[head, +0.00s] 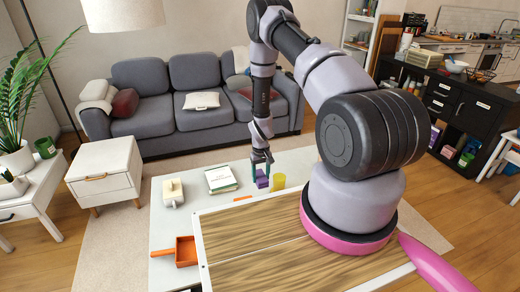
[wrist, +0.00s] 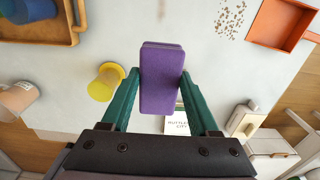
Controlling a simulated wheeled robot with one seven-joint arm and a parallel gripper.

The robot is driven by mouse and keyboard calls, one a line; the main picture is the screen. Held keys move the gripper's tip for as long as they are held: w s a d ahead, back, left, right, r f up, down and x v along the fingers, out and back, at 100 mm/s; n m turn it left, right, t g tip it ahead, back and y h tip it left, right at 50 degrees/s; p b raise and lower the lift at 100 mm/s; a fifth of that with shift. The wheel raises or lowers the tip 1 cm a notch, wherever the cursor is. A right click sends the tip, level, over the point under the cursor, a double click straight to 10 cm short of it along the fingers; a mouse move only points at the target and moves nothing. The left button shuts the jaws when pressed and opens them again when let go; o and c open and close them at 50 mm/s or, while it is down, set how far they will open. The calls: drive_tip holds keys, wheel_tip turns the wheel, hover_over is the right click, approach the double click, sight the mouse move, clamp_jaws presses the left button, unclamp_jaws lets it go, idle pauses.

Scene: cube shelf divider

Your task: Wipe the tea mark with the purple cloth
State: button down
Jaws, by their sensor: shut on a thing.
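My gripper (head: 262,172) is shut on the purple cloth (head: 262,183), a thick block-like piece. In the wrist view the cloth (wrist: 161,80) sits between the two green fingers of my gripper (wrist: 160,85), held over the pale tabletop. A faint brownish streak (wrist: 162,8) shows at the top edge of the wrist view, ahead of the cloth; it may be the tea mark. A patch of brown specks (wrist: 230,18) lies to its right, beside the orange pan. No clear tea mark shows in the head view.
A yellow cup (wrist: 105,82) is close to the left finger. A paper cup (wrist: 17,98) and wooden tray (wrist: 65,30) are farther left. The orange pan (head: 186,252), a book (head: 221,179) and a cream box-like item (head: 173,193) are also on the table (head: 165,225).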

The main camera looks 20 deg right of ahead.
drive_tip(key=s+f, duration=0.2)
drive_tip(key=f, duration=0.5)
drive_tip(key=s+f, duration=0.3)
drive_tip(key=f, duration=0.5)
drive_tip(key=s+f, duration=0.2)
drive_tip(key=f, duration=0.5)
drive_tip(key=shift+s+a+f, duration=0.15)
drive_tip(key=shift+s+f, duration=0.1)
drive_tip(key=shift+s, duration=1.15)
drive_tip(key=shift+f, duration=0.65)
drive_tip(key=shift+w, duration=0.15)
